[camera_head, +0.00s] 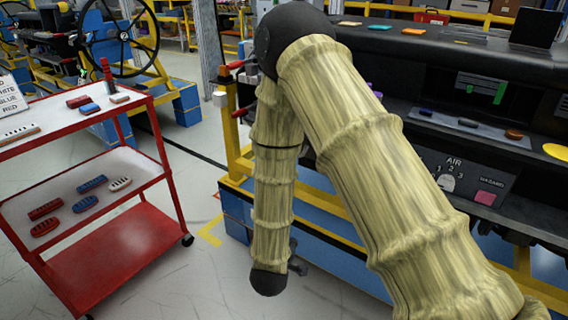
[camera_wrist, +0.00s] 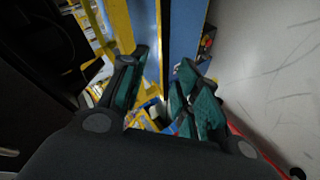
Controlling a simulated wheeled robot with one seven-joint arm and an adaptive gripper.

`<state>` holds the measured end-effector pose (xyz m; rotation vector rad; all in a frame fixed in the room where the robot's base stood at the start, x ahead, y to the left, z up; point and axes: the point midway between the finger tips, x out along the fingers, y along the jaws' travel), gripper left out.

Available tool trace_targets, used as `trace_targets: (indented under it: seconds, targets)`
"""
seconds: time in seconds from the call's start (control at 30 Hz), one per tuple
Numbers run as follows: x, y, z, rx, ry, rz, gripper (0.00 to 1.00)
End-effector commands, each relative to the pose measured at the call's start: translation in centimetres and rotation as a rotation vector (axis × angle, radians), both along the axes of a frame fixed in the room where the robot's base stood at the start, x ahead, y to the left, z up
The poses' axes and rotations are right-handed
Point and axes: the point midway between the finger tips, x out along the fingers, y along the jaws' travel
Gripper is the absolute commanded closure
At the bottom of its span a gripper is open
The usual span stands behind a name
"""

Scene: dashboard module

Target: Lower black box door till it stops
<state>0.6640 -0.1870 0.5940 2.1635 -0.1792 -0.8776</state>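The black dashboard (camera_head: 425,45) fills the right side of the head view, partly hidden behind my arm. An upright dark panel (camera_head: 537,28) stands at its top right; I cannot tell whether it is the black box door. No other door is clear in view. In the wrist view my gripper (camera_wrist: 163,75) is open, its two green-padded fingers apart with nothing held between them. It points along a blue and yellow frame. In the head view my gripper is mostly hidden behind my arm, low beside the stand's left end and apart from the dashboard.
A red cart (camera_head: 115,245) with small red, blue and white switch parts stands at left. A blue and yellow stand (camera_head: 315,235) carries the dashboard. Small parts lie on the dashboard's ledge (camera_head: 470,125). The floor (camera_head: 180,265) between cart and stand is clear.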

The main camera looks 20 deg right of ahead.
Motion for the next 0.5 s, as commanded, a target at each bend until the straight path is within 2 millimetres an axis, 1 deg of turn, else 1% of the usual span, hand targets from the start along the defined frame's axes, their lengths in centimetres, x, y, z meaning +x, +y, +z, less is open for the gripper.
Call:
trace_targets:
  seconds: [0.03,0.07,0.1,0.17,0.2,0.27,0.3,0.4,0.5]
  targets:
    - [2.1,0.6,2.1,-0.077,-0.05,0.001,0.68]
    - [2.9,0.8,3.6,-0.128,-0.072,0.0,0.68]
    - [4.0,1.1,5.5,-0.194,-0.098,-0.009,0.68]
    - [5.3,1.6,8.5,-0.294,-0.127,-0.026,0.68]
    - [5.9,2.0,10.5,-0.361,-0.143,-0.043,0.68]
    - [6.6,2.5,13.4,-0.454,-0.155,-0.075,0.68]
    - [6.8,2.9,15.2,-0.511,-0.158,-0.096,0.68]
    - [6.8,3.8,19.1,-0.633,-0.148,-0.153,0.68]
    - [6.4,4.5,21.9,-0.722,-0.124,-0.202,0.68]
